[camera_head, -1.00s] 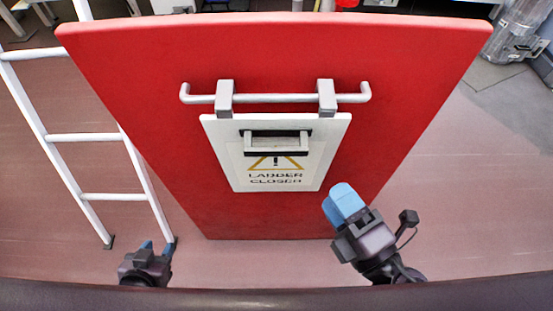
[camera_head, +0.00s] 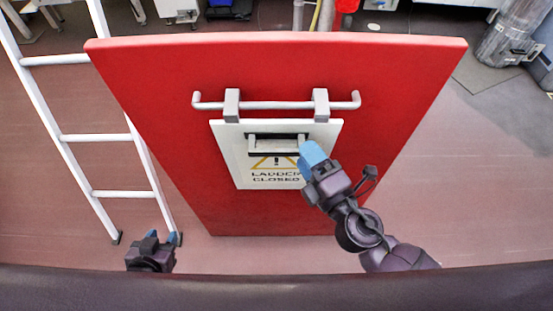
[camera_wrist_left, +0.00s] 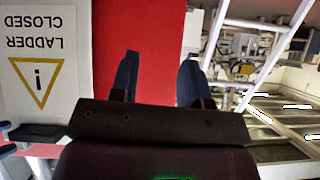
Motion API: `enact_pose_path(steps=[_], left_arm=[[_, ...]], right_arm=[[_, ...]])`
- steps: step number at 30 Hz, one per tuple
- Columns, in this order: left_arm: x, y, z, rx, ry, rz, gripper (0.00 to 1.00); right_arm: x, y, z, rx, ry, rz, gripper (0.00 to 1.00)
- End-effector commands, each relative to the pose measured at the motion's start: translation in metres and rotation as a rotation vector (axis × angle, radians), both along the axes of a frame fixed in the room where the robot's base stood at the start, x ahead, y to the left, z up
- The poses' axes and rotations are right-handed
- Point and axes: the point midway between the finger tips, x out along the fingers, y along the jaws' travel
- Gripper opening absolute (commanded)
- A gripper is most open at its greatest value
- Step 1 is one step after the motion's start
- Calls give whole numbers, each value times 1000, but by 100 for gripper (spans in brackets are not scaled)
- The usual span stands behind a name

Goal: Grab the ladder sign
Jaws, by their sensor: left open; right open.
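The white ladder sign (camera_head: 236,160) hangs by two grey hooks from a white bar (camera_head: 275,105) on a red panel (camera_head: 390,90). It has a handle (camera_head: 277,141) near its top, a yellow warning triangle and the words LADDER CLOSED. My right gripper (camera_head: 312,156) is open, with its blue fingers in front of the sign's right side by the handle's right end; contact cannot be told. My left gripper (camera_head: 164,238) is open and empty, low and left of the panel. The left wrist view shows its fingers (camera_wrist_left: 157,80) apart and the sign (camera_wrist_left: 35,60) upside down at left.
A white ladder (camera_head: 105,138) stands left of the red panel. A metal cylinder (camera_head: 512,38) stands at the back right. The floor (camera_head: 450,180) right of the panel is clear. A dark edge (camera_head: 270,290) runs across the front.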

Motion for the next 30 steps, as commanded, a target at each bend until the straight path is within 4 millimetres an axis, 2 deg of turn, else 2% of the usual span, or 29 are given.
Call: enact_pose_path(steps=[5, 14, 24, 30], left_arm=[[-1, 1, 5, 1, -4, 1, 43], [-12, 3, -5, 2, 23, 7, 43], [-8, 3, 0, 2, 14, 5, 43], [-2, 1, 5, 2, -3, 1, 43]], right_arm=[[16, 9, 4, 0, -2, -1, 53], [18, 10, 2, 0, 1, -1, 53], [18, 10, 2, 0, 0, -1, 1], [18, 10, 2, 0, 0, -1, 0]])
